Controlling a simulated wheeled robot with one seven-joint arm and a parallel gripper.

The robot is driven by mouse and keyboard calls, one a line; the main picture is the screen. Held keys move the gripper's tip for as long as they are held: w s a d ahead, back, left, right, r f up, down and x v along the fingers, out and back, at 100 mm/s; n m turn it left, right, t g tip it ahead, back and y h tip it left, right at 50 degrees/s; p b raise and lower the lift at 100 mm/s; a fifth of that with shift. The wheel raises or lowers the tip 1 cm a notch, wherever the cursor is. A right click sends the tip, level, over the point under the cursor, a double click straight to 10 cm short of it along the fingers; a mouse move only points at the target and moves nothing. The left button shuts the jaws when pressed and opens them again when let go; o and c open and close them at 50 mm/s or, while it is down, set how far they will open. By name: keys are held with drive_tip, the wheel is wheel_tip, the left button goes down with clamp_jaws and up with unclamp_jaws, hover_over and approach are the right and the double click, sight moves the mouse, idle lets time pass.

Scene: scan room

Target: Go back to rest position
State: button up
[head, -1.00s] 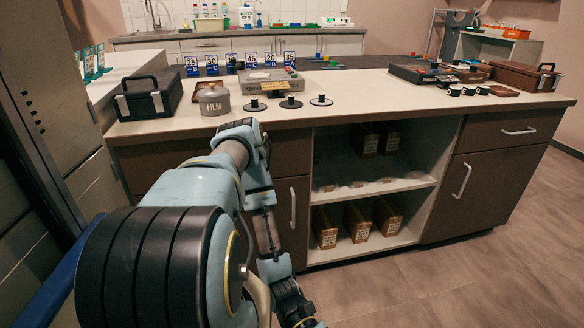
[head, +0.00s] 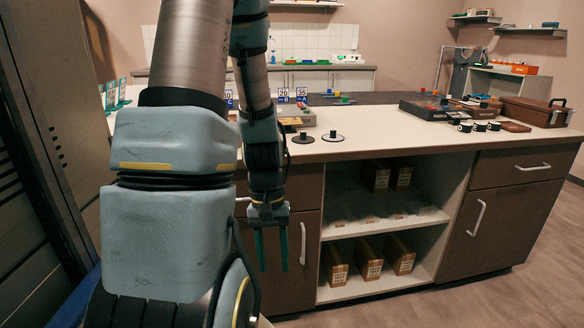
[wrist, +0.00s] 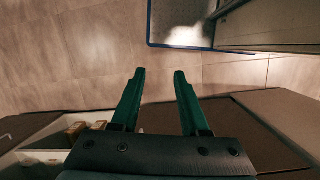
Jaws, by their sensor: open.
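My gripper (head: 271,248) hangs pointing down in front of the counter's brown cabinet doors, left of the open shelf bay. Its two green fingers are apart with nothing between them. In the wrist view my gripper (wrist: 158,75) is also open and empty above the tiled floor. My raised arm covers the left part of the counter in the head view.
The counter (head: 400,137) carries black spools (head: 333,136), a dark case (head: 432,110) and a brown case (head: 535,111). Boxes (head: 370,262) stand on the shelves below. A tall dark cabinet (head: 45,120) is close on the left. Floor at right is clear.

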drive_tip(key=w+a+r+t+p, duration=0.1)
drive_tip(key=r+t+p, duration=0.1)
drive_tip(key=r+p, duration=0.4)
drive_tip(key=w+a+r+t+p, duration=0.1)
drive_tip(key=r+p, duration=0.5)
drive_tip(key=r, duration=1)
drive_tip(key=shift+w+a+m+t+y+p, duration=0.3)
drive_tip(key=shift+w+a+m+t+p, duration=0.15)
drive_tip(key=shift+t, duration=0.25)
